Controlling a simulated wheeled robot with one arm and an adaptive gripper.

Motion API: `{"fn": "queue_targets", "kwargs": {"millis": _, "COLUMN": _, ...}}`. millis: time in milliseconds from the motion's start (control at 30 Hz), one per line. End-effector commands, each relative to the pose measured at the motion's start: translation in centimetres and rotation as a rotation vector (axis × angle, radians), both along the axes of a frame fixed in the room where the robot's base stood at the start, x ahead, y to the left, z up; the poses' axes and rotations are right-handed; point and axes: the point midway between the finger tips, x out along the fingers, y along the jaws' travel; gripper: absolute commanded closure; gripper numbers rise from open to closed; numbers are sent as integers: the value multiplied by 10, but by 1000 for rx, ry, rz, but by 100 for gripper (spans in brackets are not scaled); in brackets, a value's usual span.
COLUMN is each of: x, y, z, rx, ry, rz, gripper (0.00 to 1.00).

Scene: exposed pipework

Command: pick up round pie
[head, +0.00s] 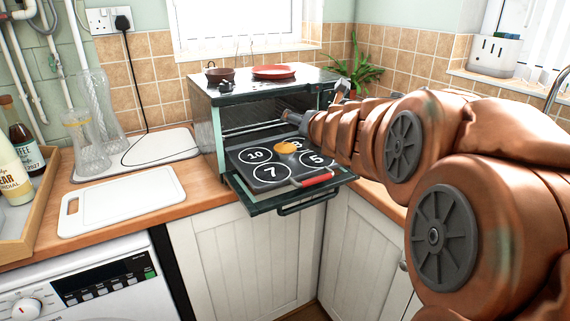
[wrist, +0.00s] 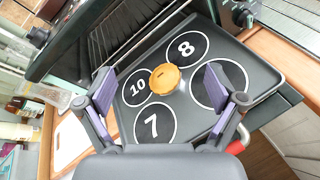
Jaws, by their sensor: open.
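The round pie (head: 286,147) is small and orange-golden. It sits on a dark tray (head: 236,163) with white numbered circles, on the lowered door of the toaster oven (head: 205,125). In the wrist view the pie (wrist: 165,79) lies near the middle of the tray (wrist: 254,68), between the circles marked 10, 8 and 7. My gripper (wrist: 160,85) is open, with its two purple-padded fingers spread to the left and right of the pie. The fingers do not appear to touch it; the height above the tray is hard to tell. In the head view my arm hides part of the oven's right side.
A red plate (head: 274,71) and a small brown pot (head: 220,74) stand on the oven top. A white cutting board (head: 122,199) lies on the counter to the left. Glass vases (head: 98,105) and a bottle tray (head: 28,225) are further left. The oven door's handle (head: 308,203) juts over the counter edge.

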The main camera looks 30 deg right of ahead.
Motion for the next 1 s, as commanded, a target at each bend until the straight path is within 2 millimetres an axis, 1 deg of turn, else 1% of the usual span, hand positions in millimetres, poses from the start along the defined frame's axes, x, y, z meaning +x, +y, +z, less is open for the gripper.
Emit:
{"fn": "queue_targets", "kwargs": {"millis": 33, "x": 1, "y": -1, "z": -11, "rx": -88, "ry": 26, "rz": 69, "gripper": 7}}
{"fn": "queue_targets", "kwargs": {"millis": 100, "x": 2, "y": 4, "z": -18, "rx": -209, "ry": 63, "rz": 178, "gripper": 7}}
{"fn": "queue_targets", "kwargs": {"millis": 200, "x": 0, "y": 10, "z": -30, "rx": -337, "ry": 110, "rz": 302, "gripper": 7}}
{"fn": "queue_targets", "kwargs": {"millis": 300, "x": -3, "y": 15, "z": -39, "rx": -415, "ry": 142, "rz": 382, "gripper": 7}}
{"fn": "queue_targets", "kwargs": {"millis": 467, "x": -2, "y": 18, "z": -46, "rx": -459, "ry": 161, "rz": 435, "gripper": 7}}
{"fn": "queue_targets", "kwargs": {"millis": 700, "x": 14, "y": 18, "z": -53, "rx": -460, "ry": 161, "rz": 439, "gripper": 7}}
{"fn": "queue_targets", "kwargs": {"millis": 867, "x": 21, "y": 16, "z": -56, "rx": -459, "ry": 161, "rz": 434, "gripper": 7}}
{"fn": "queue_targets", "kwargs": {"millis": 1000, "x": 30, "y": 14, "z": -63, "rx": -456, "ry": 161, "rz": 436, "gripper": 7}}
